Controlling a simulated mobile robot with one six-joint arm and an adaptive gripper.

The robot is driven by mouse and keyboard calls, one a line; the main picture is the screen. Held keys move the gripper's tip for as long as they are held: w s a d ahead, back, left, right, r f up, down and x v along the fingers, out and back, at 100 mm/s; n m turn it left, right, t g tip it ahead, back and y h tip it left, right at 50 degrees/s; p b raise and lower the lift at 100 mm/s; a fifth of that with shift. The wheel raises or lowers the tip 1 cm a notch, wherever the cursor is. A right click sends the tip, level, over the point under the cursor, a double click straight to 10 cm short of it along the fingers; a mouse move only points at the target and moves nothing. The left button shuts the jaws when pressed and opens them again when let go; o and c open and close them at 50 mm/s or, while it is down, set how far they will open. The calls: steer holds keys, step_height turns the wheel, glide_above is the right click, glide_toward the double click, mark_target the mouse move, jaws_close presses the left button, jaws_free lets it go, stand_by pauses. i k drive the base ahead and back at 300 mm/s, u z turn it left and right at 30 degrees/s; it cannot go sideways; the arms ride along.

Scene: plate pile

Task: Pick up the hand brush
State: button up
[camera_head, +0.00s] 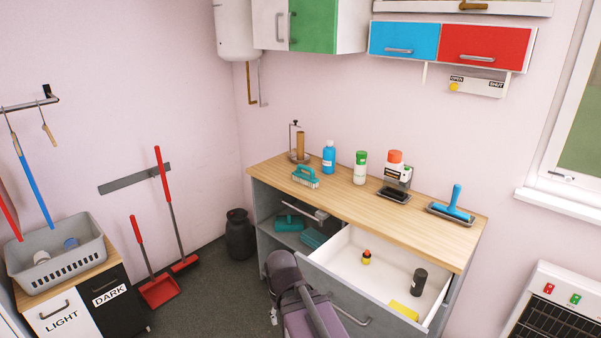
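A teal hand brush (305,176) with pale bristles lies on the wooden worktop (270,170), near its left front edge. Nothing touches it from above. My arm rises from the bottom centre in front of the cabinet, well below and apart from the brush. The end of my arm is not clearly seen; a small dark and pale part shows low on its left side, and I cannot tell whether its fingers are open or shut. No object is visibly held.
A drawer (333,250) stands open at front right, holding a dark jar (418,281) and small items. Teal items lie in the open shelf below.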

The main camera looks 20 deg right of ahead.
mark_target(306, 179)
steer(key=z, duration=0.15)
steer(key=i, duration=0.85)
steer(key=z, duration=0.55)
steer(key=i, duration=0.45)
steer(key=z, duration=0.25)
